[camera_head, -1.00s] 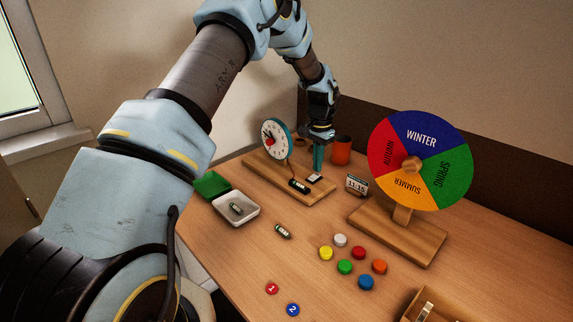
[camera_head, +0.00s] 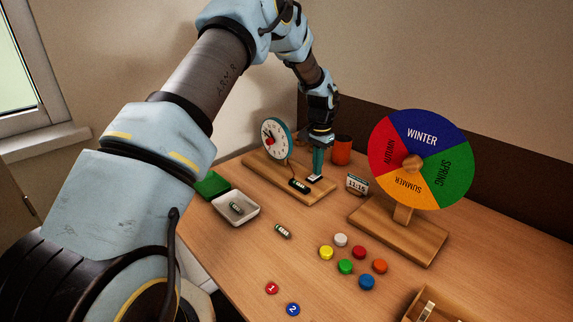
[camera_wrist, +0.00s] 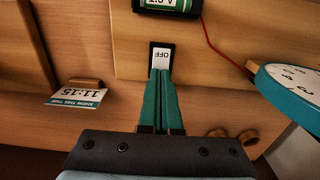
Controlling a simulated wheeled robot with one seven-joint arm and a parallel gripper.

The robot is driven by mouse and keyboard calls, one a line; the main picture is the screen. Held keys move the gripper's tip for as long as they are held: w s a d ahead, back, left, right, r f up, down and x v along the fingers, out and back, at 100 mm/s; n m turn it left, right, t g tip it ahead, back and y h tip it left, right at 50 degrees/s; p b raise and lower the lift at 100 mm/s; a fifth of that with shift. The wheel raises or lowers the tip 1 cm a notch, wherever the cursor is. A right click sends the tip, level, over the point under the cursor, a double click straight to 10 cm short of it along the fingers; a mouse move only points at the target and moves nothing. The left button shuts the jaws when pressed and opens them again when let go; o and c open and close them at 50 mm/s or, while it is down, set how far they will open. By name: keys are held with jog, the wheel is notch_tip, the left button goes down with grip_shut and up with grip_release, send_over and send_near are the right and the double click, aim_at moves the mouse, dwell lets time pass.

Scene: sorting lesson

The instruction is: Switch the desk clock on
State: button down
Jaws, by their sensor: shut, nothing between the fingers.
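The desk clock (camera_head: 276,137) has a white face and a teal rim and stands on a wooden base (camera_head: 262,172); its edge also shows in the wrist view (camera_wrist: 290,92). A small black switch with a white rocker marked OFF (camera_wrist: 161,57) sits on the base. A dark green battery (camera_head: 299,185) lies on the base beside the switch, with a red wire near it. My gripper (camera_head: 317,174) is shut and empty, its teal fingers pointing down. In the wrist view its fingertips (camera_wrist: 162,73) are at the near edge of the rocker; I cannot tell whether they touch.
A card reading 11:15 (camera_head: 357,184) and a season wheel (camera_head: 435,150) stand to the right. An orange cup (camera_head: 341,151) is behind my gripper.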

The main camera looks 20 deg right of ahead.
jog(key=shift+r+p, duration=2.3)
jog(key=shift+r, duration=1.15)
jog(key=s+a+r+n, duration=0.2)
jog(key=a+r+n, duration=0.15)
jog(key=a, duration=0.75)
jog(key=s+a+r+n, duration=0.15)
jog(key=a+r, duration=0.35)
jog(key=a, duration=0.5)
jog(key=s+a+r+n+t, duration=0.1)
jog(key=s+a+n, duration=0.5)
jog(key=s+a, duration=0.9)
jog(key=shift+a+r+t, duration=0.3)
jog(key=shift+a+r, duration=0.35)
jog(key=shift+a, duration=0.25)
